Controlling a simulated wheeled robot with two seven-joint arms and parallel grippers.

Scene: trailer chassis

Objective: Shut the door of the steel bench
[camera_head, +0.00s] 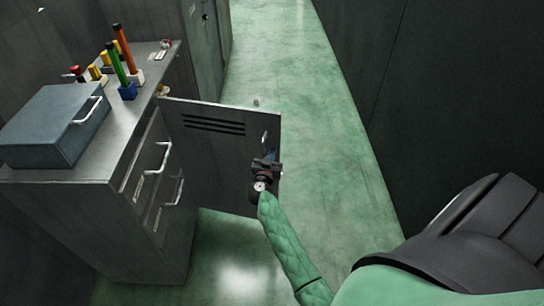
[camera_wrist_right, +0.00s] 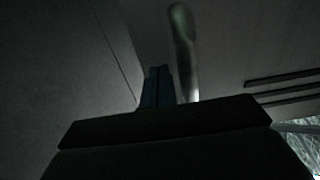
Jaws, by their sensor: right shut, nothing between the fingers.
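The steel bench (camera_head: 62,182) stands at the left of the head view. Its dark door (camera_head: 215,155) stands open, jutting out to the right, with louvre slots near its top. My right gripper (camera_head: 266,156) is shut and empty at the door's free edge, by its small handle (camera_head: 264,138). In the right wrist view the closed fingers (camera_wrist_right: 158,84) show close to the door's face, beside a pale upright bar that looks like the handle (camera_wrist_right: 184,45). I cannot tell whether they touch. The gripper partly covers the door's edge. My left gripper is out of view.
A blue-grey toolbox (camera_head: 50,125) and several coloured tools in holders (camera_head: 127,91) stand on the bench top. Two drawers with bar handles (camera_head: 152,172) face the door. Green floor (camera_head: 300,90) is clear to the right, up to a dark wall (camera_head: 420,100).

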